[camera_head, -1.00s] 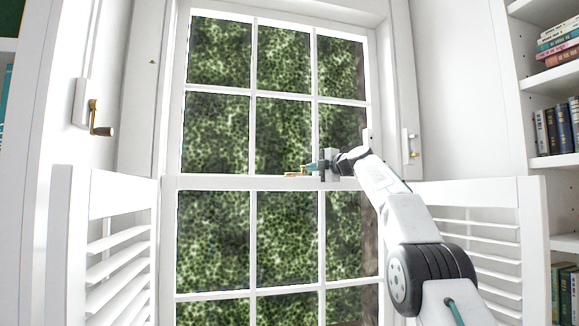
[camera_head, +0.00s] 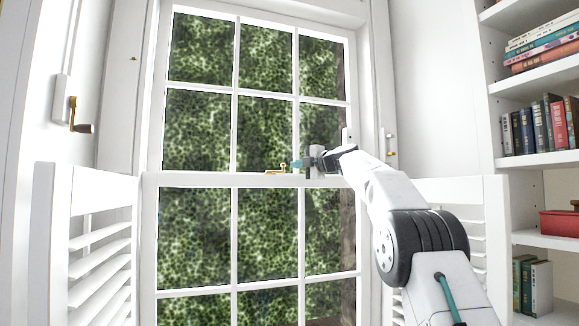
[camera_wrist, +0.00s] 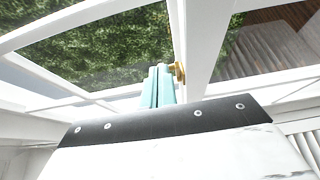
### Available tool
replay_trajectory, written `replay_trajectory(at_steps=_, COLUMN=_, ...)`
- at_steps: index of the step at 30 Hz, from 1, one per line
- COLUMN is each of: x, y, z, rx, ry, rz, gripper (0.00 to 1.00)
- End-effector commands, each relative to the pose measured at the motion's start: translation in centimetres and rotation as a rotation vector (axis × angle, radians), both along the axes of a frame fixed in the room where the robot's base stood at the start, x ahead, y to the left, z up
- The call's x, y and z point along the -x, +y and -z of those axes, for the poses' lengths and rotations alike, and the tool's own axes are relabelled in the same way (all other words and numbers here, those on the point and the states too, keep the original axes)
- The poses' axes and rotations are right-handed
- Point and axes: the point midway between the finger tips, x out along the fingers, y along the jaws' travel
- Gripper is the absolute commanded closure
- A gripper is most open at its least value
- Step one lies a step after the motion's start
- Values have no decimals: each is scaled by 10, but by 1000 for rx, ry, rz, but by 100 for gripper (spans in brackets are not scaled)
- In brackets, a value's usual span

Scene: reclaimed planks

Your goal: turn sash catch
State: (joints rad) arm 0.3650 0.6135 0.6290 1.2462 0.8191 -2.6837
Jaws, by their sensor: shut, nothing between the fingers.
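The brass sash catch (camera_head: 279,169) sits on the meeting rail (camera_head: 220,180) of the white window, near the middle of the head view. My gripper (camera_head: 297,164) is just right of the catch, with its teal fingertips close to the catch's right end. In the wrist view the teal fingers (camera_wrist: 158,86) are shut together with nothing between them. A brass part of the catch (camera_wrist: 179,72) shows right beside the fingertips there. I cannot tell whether the fingers touch it. The rest of the catch is hidden in the wrist view.
A brass crank handle (camera_head: 77,118) is on the left casing. Louvred shutters stand at the left (camera_head: 98,240) and, partly behind my arm, the right. A bookshelf (camera_head: 535,88) with books and a red box (camera_head: 559,223) is at the far right.

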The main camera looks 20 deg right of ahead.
Motion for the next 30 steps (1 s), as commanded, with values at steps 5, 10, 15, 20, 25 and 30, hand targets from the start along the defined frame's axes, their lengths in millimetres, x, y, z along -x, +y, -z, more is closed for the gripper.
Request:
replay_trajectory(at_steps=5, x=9, y=-32, z=1, rx=0, ry=0, rz=7, gripper=100)
replay_trajectory(at_steps=10, x=18, y=-65, z=0, rx=1, ry=-1, rz=10, gripper=100)
replay_trajectory(at_steps=15, x=24, y=-90, z=0, rx=0, ry=-1, rz=8, gripper=100)
replay_trajectory(at_steps=20, x=27, y=-98, z=0, rx=1, ry=-1, rz=3, gripper=81)
replay_trajectory(at_steps=25, x=27, y=-54, z=-20, rx=11, ry=-21, rz=-48, gripper=65)
replay_trajectory(at_steps=30, x=20, y=14, z=-14, rx=105, ry=69, rz=-42, gripper=65)
